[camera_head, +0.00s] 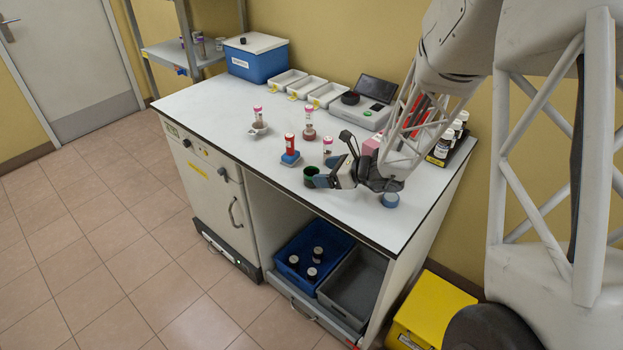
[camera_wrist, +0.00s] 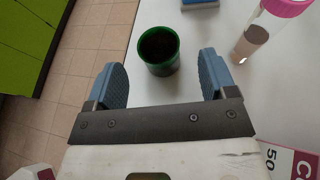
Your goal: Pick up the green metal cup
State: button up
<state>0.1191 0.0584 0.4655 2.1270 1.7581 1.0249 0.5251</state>
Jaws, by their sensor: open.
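The green metal cup (camera_head: 311,172) stands upright on the white bench top near its front edge. In the wrist view the green cup (camera_wrist: 158,50) shows its dark inside and sits between and slightly beyond the two blue-grey fingers. My gripper (camera_head: 327,180) is open and low over the bench, right beside the cup. In the wrist view my gripper (camera_wrist: 165,78) has its fingers apart on either side of the cup, with a gap visible on both sides. Part of the cup is hidden by a finger in the head view.
A red-topped vial on a blue stand (camera_head: 290,153) is just behind the cup. A pink-capped tube (camera_wrist: 263,32) stands to the right in the wrist view. White trays (camera_head: 325,94) and a blue box (camera_head: 256,62) are farther back.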

aim_at(312, 167)
jog(key=shift+a, duration=0.1)
jog(key=shift+x, duration=2.5)
jog(key=shift+f, duration=0.1)
jog(key=c, duration=1)
jog(key=shift+r, duration=1.15)
jog(key=shift+s+r, duration=0.5)
jog(key=shift+r, duration=0.2)
jog(key=s+d+r, duration=0.1)
jog(key=s+d, duration=0.1)
jog(key=s, duration=1.3)
jog(key=shift+d+r, duration=0.2)
jog(key=shift+d, duration=0.15)
